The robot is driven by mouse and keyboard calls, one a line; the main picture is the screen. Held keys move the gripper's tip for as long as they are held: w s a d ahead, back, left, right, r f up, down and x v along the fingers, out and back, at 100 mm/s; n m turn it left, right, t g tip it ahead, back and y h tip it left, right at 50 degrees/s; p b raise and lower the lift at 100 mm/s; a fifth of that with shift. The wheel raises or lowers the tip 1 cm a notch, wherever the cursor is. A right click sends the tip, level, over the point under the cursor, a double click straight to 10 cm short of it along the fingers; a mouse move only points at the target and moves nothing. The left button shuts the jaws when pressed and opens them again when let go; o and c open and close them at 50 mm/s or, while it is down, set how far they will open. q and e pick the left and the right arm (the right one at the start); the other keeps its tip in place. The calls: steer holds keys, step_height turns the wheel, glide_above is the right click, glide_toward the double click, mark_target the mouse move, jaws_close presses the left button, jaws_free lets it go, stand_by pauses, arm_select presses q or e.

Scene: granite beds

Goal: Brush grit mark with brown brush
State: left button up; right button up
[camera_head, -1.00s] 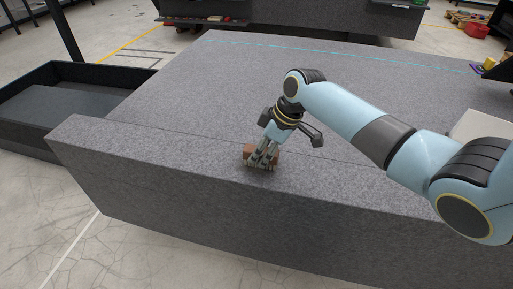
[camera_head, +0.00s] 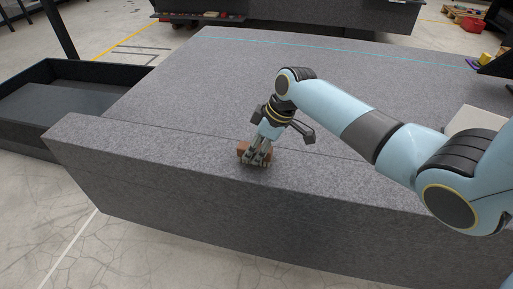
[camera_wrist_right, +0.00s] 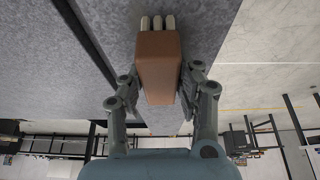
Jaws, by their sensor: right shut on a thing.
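The brown brush (camera_head: 243,149) is at the near edge of the granite bed (camera_head: 180,100) in the head view. In the right wrist view the brush (camera_wrist_right: 159,65) shows its brown block with pale bristle tufts at the far end. My right gripper (camera_head: 257,160) is shut on the brush, with one finger on each side of the block. It is low over the bed's front ledge; I cannot tell whether the bristles touch the stone. No grit mark can be made out; it may be hidden by the gripper and brush. My left gripper is not in view.
A dark open tray (camera_head: 70,100) stands left of the bed. A pale box (camera_head: 474,122) is at the right, behind my right arm. A thin cyan line (camera_head: 330,49) runs along the bed's far side. The bed top left of the gripper is clear.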

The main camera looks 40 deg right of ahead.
steer(key=shift+w+a+f, duration=0.15)
steer(key=shift+w+a, duration=0.35)
steer(key=shift+s+d+p, duration=0.3)
steer(key=shift+s, duration=0.1)
steer(key=shift+s+d+p, duration=0.35)
steer(key=shift+s+d, duration=0.1)
steer(key=shift+s, duration=0.1)
steer(key=shift+w+a+r, duration=0.2)
steer(key=shift+w+a, duration=0.6)
steer(key=shift+w, duration=0.2)
steer(key=shift+r, duration=0.1)
steer(key=shift+r+p, duration=0.8)
steer(key=shift+r, duration=0.15)
steer(key=shift+f, duration=0.1)
